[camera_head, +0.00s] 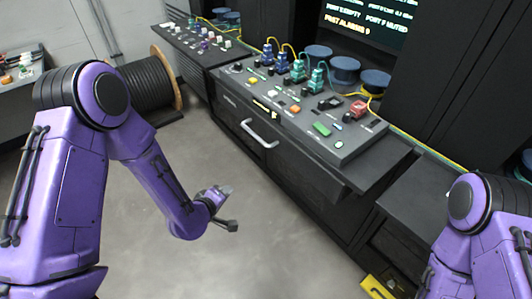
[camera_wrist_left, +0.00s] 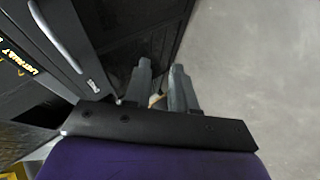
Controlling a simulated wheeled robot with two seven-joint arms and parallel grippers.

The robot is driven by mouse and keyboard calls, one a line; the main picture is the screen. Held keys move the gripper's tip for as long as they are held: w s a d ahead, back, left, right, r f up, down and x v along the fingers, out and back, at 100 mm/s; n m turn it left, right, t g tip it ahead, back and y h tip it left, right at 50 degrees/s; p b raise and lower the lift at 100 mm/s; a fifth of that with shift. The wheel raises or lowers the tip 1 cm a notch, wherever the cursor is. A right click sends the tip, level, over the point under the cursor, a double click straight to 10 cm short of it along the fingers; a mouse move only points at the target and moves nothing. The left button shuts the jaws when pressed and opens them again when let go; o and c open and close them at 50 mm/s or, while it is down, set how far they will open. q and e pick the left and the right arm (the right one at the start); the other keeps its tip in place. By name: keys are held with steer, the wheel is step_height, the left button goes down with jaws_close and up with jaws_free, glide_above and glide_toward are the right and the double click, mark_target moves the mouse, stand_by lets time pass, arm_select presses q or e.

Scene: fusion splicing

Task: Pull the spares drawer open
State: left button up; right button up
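The spares drawer is probably the wide dark front (camera_head: 232,112) under the sloped bench panel, with a pale bar handle (camera_head: 260,133); it looks shut. In the left wrist view a pale bar handle (camera_wrist_left: 57,34) shows at the upper left, on a dark front. My left gripper (camera_head: 228,193) is out over the floor, below and left of the handle and apart from it. In the left wrist view its two grey fingers (camera_wrist_left: 160,68) stand apart, with no object clearly held between them. My right arm enters at the lower right; its gripper is out of view.
The sloped panel (camera_head: 343,150) above the drawer carries coloured connectors and buttons. A black cable reel (camera_head: 145,84) stands on the floor at the back left. A yellow item (camera_head: 376,287) lies low near my right arm. The grey floor (camera_head: 270,225) before the bench is clear.

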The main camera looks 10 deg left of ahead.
arm_select(q)
steer(key=w+r+n+t+h+b, duration=0.1)
steer(key=w+r+t+h+b, duration=0.15)
steer(key=w, duration=0.45)
steer(key=n+t, duration=0.1)
steer(key=t, duration=0.1)
glide_toward(255, 134)
steer(key=f, duration=0.1)
steer(key=shift+h, duration=0.25)
steer(key=x, duration=0.9)
steer(key=shift+w+a+r+p, duration=0.1)
steer(key=shift+w+p, duration=0.05)
steer(key=shift+p, duration=0.15)
steer(key=shift+w, duration=0.4)
arm_select(e)
step_height(255, 134, down, 5)
steer(key=shift+w+f, duration=0.1)
arm_select(q)
jaws_close()
